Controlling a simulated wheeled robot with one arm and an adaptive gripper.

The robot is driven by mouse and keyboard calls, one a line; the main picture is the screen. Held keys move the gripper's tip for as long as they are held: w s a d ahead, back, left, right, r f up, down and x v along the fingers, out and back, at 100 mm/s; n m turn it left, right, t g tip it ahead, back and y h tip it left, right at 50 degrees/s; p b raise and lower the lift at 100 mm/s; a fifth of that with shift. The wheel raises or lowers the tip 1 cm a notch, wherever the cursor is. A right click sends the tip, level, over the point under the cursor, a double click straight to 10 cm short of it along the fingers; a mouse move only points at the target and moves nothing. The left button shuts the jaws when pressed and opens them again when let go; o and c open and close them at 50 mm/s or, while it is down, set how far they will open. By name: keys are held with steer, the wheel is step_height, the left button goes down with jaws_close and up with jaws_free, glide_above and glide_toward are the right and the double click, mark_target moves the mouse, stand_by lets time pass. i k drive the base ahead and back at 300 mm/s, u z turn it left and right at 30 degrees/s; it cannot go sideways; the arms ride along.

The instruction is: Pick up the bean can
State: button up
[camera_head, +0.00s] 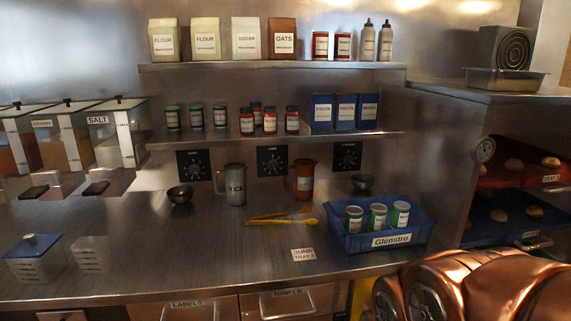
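Three white and green cans (377,217) stand upright in a blue crate (364,244) labelled Glenstro, at the right of the counter. Several dark green cans (196,117) stand on the lower shelf at the left, beside red-labelled jars (269,121). Two red cans with white labels (331,46) stand on the top shelf. The can labels are too small to read, so I cannot tell which is the bean can. My copper-coloured arm fills the lower right corner; my gripper is out of view.
On the steel counter (190,250) are a grey jug (235,186), an orange jug (304,181), yellow tongs (281,219), a small bowl (180,195) and clear containers at the left. The counter's middle front is mostly clear. Tray racks stand at the right.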

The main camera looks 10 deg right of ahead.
mark_target(354, 214)
steer(key=k, duration=0.65)
steer(key=u, duration=0.85)
steer(key=i, duration=1.65)
steer(key=z, duration=0.8)
